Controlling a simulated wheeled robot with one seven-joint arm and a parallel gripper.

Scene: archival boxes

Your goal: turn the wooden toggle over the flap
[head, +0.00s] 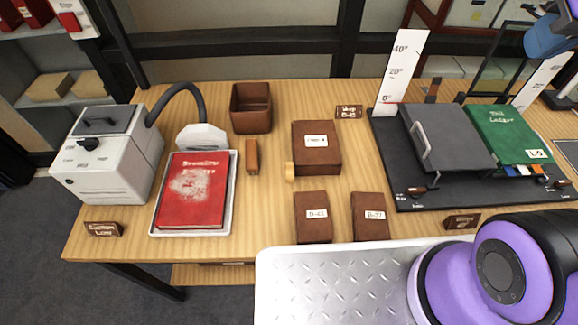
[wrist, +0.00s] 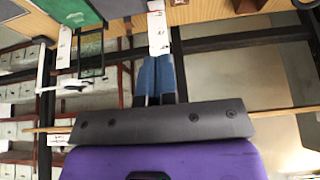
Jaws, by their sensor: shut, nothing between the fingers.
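A brown archival box (head: 316,148) with a white label lies near the middle of the table in the head view. A small pale wooden toggle (head: 290,172) shows at its left side, low toward the front corner. The flap's edge and how the toggle sits against it are too small to tell. My gripper (wrist: 156,60) shows in the wrist view with its two blue fingers together and nothing between them. It is well away from the box, up at the right, and the box is not in the wrist view.
Two smaller brown boxes (head: 313,217) (head: 370,216) stand in front of the box. A red book in a tray (head: 231,222) and a white machine (head: 105,165) are left. A black board (head: 408,200) with a grey press and green ledger (head: 502,135) is right.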

